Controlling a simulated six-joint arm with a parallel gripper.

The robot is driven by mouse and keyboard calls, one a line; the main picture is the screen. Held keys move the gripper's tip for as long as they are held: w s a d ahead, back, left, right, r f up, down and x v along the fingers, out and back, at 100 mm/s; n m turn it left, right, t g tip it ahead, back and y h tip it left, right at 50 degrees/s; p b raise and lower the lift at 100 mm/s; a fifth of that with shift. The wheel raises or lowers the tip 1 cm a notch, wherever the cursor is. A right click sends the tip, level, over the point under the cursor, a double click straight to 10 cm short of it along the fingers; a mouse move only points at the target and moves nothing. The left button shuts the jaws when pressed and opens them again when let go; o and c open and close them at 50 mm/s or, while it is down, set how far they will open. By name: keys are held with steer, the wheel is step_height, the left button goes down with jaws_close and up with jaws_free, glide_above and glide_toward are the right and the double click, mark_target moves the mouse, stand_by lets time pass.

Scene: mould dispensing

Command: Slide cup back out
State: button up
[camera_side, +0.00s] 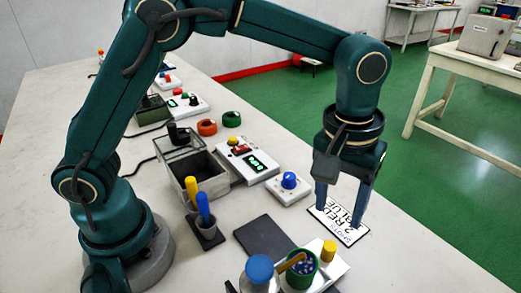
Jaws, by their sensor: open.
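A wooden stick (291,262) lies across or in the cup's mouth. The cup's lower part is partly hidden, and I cannot tell whether it sits on or in the unit. My gripper (339,213) points down with its two fingers apart and nothing between them.
A blue-lidded jar (260,271) stands just left of the cup. A dark flat pad (264,237), a holder with yellow and blue sticks (207,230), a blue-knobbed box (288,188) and a display unit (248,160) lie leftward. The table (410,255) is clear at right.

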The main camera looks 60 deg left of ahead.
mark_target(330, 245)
steer(key=shift+m+g, duration=0.3)
steer(key=shift+g, duration=0.1)
steer(key=f, duration=0.2)
steer(key=s+d+f, duration=0.1)
steer(key=f, duration=0.3)
steer(key=shift+s+d+f, duration=0.15)
steer(key=shift+s+f, duration=0.1)
steer(key=shift+f, duration=0.8)
jaws_close()
